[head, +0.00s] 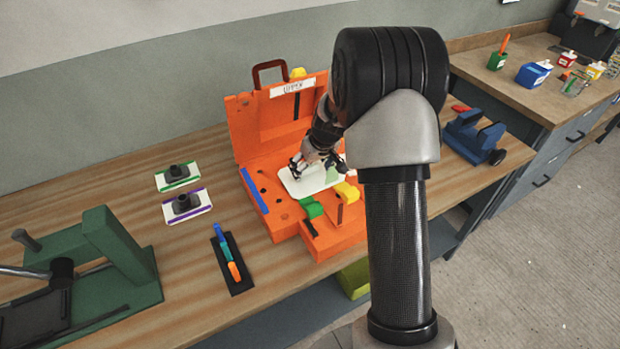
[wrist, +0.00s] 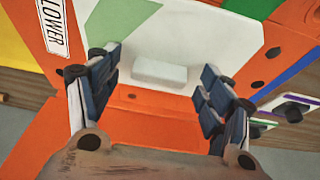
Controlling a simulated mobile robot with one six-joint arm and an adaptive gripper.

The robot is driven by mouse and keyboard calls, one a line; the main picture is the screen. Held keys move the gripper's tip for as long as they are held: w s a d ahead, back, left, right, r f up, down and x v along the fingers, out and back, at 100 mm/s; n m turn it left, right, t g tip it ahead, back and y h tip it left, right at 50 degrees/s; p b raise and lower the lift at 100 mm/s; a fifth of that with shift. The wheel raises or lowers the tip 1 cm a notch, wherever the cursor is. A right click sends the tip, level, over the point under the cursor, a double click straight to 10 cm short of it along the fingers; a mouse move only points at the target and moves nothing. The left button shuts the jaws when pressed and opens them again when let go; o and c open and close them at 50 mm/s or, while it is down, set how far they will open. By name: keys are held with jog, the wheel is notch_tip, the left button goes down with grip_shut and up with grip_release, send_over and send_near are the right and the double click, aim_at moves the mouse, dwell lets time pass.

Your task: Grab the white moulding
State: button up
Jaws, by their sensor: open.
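The white moulding (head: 292,188) lies in the lower half of the open orange mould (head: 285,222), seen in the head view. In the wrist view it is a pale panel (wrist: 210,38) with a raised, rounded white block (wrist: 159,73) near its edge and a green patch at upper left. My gripper (head: 318,164) is over the moulding, pointing down. In the wrist view my gripper (wrist: 160,78) has its fingers spread, one on each side of the block, with nothing between the pads clearly touched. The arm hides part of the moulding and mould in the head view.
The mould's lid (head: 252,128) stands upright behind. Green (head: 311,207) and yellow (head: 346,192) clamps sit at the mould's front. A green press (head: 110,245) stands far left, a blue vise (head: 473,137) right.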

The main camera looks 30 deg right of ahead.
jog(key=shift+r, duration=0.1)
jog(key=shift+c, duration=0.3)
jog(key=c, duration=1.6)
jog(key=shift+o, duration=0.2)
